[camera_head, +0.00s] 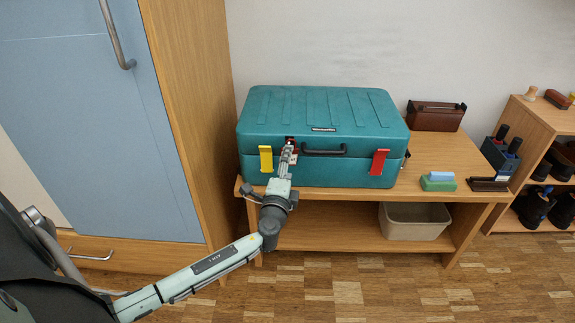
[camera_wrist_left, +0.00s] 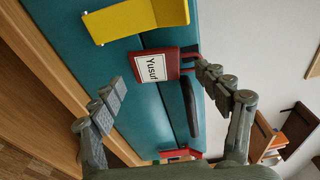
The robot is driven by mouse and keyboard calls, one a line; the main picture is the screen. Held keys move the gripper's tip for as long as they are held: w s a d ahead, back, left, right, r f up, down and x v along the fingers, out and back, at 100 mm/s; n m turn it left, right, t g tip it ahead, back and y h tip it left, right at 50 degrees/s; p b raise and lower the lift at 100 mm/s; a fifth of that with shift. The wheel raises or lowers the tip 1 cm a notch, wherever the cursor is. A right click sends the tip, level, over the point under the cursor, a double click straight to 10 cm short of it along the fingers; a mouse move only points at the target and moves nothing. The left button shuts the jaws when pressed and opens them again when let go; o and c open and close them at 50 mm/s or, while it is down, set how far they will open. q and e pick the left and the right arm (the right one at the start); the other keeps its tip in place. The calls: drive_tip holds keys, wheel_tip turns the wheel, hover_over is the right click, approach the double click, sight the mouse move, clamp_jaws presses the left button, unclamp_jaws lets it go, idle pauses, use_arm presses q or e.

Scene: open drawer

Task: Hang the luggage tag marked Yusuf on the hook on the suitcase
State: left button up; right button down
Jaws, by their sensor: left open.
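The red luggage tag (camera_wrist_left: 152,68) shows a white label reading "Yusuf" in the left wrist view. It lies against the front of the teal suitcase (camera_head: 325,104), left of the black handle, and is partly hidden by my gripper in the head view (camera_head: 291,140). A dark red piece joins its upper end; I cannot make out the hook there. My left gripper (camera_wrist_left: 161,79) is open, its fingers spread on either side of the tag's lower part, not closed on it. In the head view the gripper (camera_head: 288,150) is at the suitcase front. My right gripper is not in view.
The suitcase has a yellow latch (camera_head: 266,159) and a red latch (camera_head: 378,162). It stands on a wooden bench (camera_head: 440,159) with a brown case (camera_head: 436,116) and brushes at the right. A tall cabinet (camera_head: 186,110) stands close at left.

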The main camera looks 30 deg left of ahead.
use_arm(q)
drive_tip(key=v, duration=1.2)
drive_tip(key=s+a+f+n+g+p, duration=0.1)
drive_tip(key=s+a+f+n+g, duration=0.2)
drive_tip(key=s+f+n+g, duration=0.55)
drive_tip(key=s+d+f+n+g+h, duration=0.3)
drive_tip(key=s+d+f+g+h, duration=0.1)
drive_tip(key=s+d+f, duration=0.5)
drive_tip(key=shift+s+f+h+p, duration=0.4)
drive_tip(key=shift+s+f+h, duration=0.25)
drive_tip(key=shift+s+h, duration=0.2)
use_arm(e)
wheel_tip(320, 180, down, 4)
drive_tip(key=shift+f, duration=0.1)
use_arm(q)
drive_tip(key=shift+w+n+g, duration=0.1)
drive_tip(key=shift+n+g, duration=0.15)
drive_tip(key=shift+g, duration=0.1)
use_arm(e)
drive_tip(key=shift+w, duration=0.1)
